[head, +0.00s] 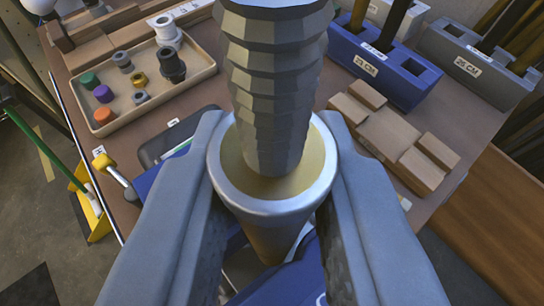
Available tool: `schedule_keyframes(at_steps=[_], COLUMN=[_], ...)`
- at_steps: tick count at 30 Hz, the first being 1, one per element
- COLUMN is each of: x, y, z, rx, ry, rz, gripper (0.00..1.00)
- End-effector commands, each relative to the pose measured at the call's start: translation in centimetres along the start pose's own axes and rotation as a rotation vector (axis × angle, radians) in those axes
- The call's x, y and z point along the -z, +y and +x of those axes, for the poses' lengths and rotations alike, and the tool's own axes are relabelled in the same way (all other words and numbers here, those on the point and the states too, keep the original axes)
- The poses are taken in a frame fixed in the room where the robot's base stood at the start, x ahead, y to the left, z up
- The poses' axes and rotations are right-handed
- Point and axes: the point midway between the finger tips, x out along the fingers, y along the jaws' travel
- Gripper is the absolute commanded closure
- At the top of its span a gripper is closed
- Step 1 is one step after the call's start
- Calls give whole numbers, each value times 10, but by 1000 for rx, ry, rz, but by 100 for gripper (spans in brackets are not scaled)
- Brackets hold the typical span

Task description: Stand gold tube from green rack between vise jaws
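My gripper (275,190) is shut, its two grey-blue fingers pressing on both sides of a wide tube (272,236). The tube has a silvery rim and a gold-yellow inside, and its body narrows away below toward the blue shapes. A dark grey ribbed, tapering piece (272,95) comes down from the top of the picture into the tube's mouth; I cannot tell what it belongs to. A blue body (300,288) shows below between the fingers; it may be the vise, but its jaws are hidden. I see no green rack.
A tan tray (205,72) with small coloured caps and grey fittings lies upper left. A blue rack (385,68) and a grey rack (478,62) holding tubes stand upper right. Wooden blocks (392,135) lie right of the gripper, near the brown table's edge.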

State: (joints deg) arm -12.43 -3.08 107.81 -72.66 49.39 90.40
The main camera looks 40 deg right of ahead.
Motion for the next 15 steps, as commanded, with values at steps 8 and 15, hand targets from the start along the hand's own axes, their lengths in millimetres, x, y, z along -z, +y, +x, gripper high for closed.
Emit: schedule_keyframes(at_steps=[8,15], x=[-3,-6], y=[0,0], z=[1,2], rx=[0,0], ry=[0,0], rz=[-1,-1], gripper=[100,100])
